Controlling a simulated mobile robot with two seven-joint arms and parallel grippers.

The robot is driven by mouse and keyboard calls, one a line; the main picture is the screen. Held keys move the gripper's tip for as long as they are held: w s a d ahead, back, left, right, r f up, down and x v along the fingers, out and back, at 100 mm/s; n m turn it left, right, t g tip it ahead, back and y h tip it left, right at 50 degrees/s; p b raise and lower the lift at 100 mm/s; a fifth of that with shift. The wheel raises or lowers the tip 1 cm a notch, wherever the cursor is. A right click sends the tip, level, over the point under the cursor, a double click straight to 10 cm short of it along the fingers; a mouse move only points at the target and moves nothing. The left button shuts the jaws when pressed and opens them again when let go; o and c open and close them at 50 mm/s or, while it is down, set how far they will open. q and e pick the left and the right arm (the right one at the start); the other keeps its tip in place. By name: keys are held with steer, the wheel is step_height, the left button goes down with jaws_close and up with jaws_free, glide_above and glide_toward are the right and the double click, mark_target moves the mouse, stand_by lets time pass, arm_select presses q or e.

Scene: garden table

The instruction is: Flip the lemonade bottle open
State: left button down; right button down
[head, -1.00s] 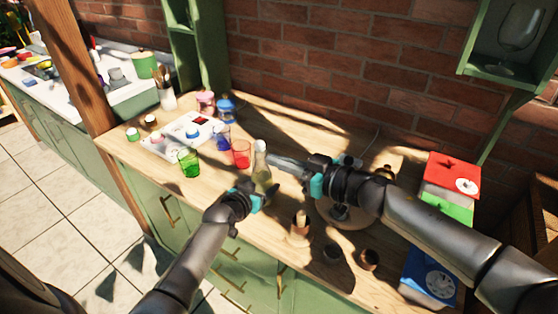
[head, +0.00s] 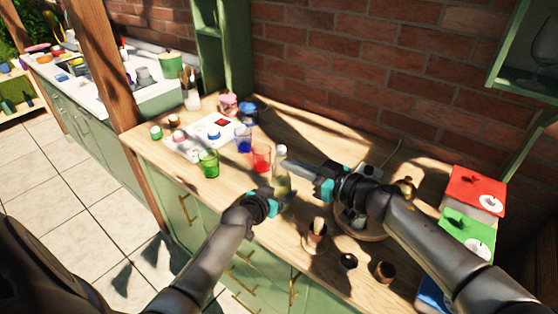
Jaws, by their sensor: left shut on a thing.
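The lemonade bottle (head: 281,166) is a clear, pale yellowish bottle with a light top, standing roughly upright near the front edge of the wooden counter. My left gripper (head: 275,197) is shut on its lower part from the front left. My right gripper (head: 302,169) comes from the right, with its fingers pointing at the bottle's upper part, close beside it. I cannot tell whether the fingers touch the bottle or how wide they are. The state of the cap is too small to make out.
Red (head: 261,157), blue (head: 243,140) and green (head: 208,162) glasses stand left of the bottle, near a white tray (head: 187,155). Small brown pots (head: 385,271) stand at the front right. Red and green boxes (head: 474,190) are at the right. A brick wall backs the counter.

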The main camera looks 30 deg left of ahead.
mark_target(278, 161)
steer(key=x, duration=0.4)
steer(key=shift+a+f, duration=0.15)
steer(key=shift+a, duration=0.05)
stand_by(0.3)
stand_by(0.6)
steer(key=shift+s+a+f, duration=0.1)
steer(key=shift+s+f, duration=0.05)
steer(key=shift+s, duration=0.45)
